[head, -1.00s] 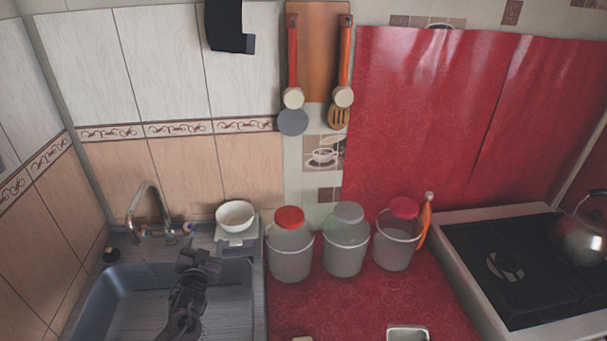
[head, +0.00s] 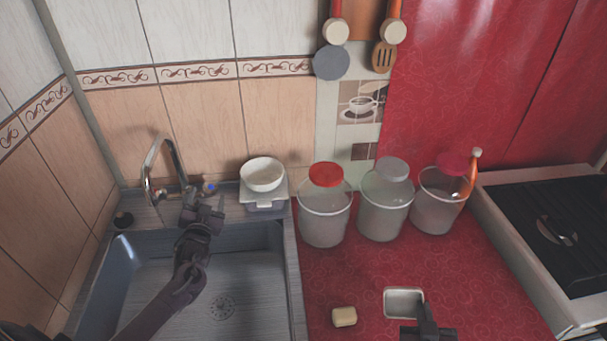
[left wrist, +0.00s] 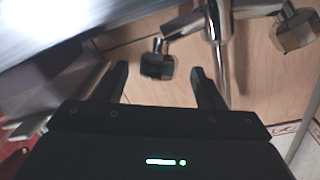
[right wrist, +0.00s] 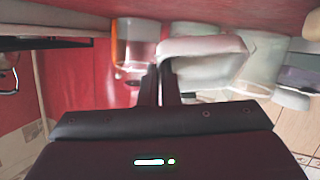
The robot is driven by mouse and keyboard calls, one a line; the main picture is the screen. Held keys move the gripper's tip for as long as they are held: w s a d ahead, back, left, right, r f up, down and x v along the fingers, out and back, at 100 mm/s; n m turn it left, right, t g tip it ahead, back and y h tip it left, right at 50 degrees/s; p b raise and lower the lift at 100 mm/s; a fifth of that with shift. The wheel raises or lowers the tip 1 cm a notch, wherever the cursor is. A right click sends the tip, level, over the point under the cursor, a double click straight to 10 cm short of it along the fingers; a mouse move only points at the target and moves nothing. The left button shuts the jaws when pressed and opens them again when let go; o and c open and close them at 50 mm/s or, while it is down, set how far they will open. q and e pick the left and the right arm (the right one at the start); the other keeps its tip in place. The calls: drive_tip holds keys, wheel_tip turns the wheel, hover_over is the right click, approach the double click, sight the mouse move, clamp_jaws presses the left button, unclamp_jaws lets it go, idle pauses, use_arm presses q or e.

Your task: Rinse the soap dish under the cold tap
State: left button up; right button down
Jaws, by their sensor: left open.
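The soap dish (head: 389,303), a small pale rectangular tray, is at the front of the red counter; it looms large in the right wrist view (right wrist: 205,60). My right gripper (head: 424,309) is at its front right edge, fingers nearly together on its rim. The blue-marked cold tap knob (head: 209,187) is on the right of the chrome faucet (head: 150,165) behind the sink. My left gripper (head: 205,207) is open just in front of that knob. In the left wrist view a dark metal knob (left wrist: 158,66) shows between the fingertips, apart from both. No running water is visible.
The empty sink (head: 255,285) lies under my left arm. A yellowish soap bar (head: 344,316) lies left of the dish. A white bowl (head: 262,174) on a box stands right of the faucet. Several lidded canisters (head: 325,215) line the back; the stove (head: 540,310) is at right.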

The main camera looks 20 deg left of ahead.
sight(213, 185)
use_arm(q)
drive_tip(key=x, duration=0.4)
drive_tip(key=shift+w+r, duration=0.25)
drive_tip(key=shift+w, duration=0.2)
use_arm(e)
drive_tip(key=shift+d+r, duration=0.25)
use_arm(q)
drive_tip(key=shift+w+a+f, duration=0.15)
drive_tip(key=shift+w+a, duration=0.2)
drive_tip(key=shift+w, duration=0.2)
use_arm(e)
drive_tip(key=shift+a, duration=0.15)
use_arm(q)
drive_tip(key=shift+d, duration=0.1)
drive_tip(key=shift+c, duration=0.4)
drive_tip(key=c, duration=0.9)
drive_tip(key=shift+m+h+p, duration=0.7)
drive_tip(key=shift+m+h, duration=0.2)
drive_tip(key=shift+h, duration=0.1)
use_arm(e)
drive_tip(key=shift+r, duration=0.55)
use_arm(q)
drive_tip(key=shift+d+m+h, duration=0.2)
drive_tip(key=shift+m+h, duration=0.8)
drive_tip(key=shift+h, duration=0.2)
use_arm(e)
drive_tip(key=shift+r, duration=0.15)
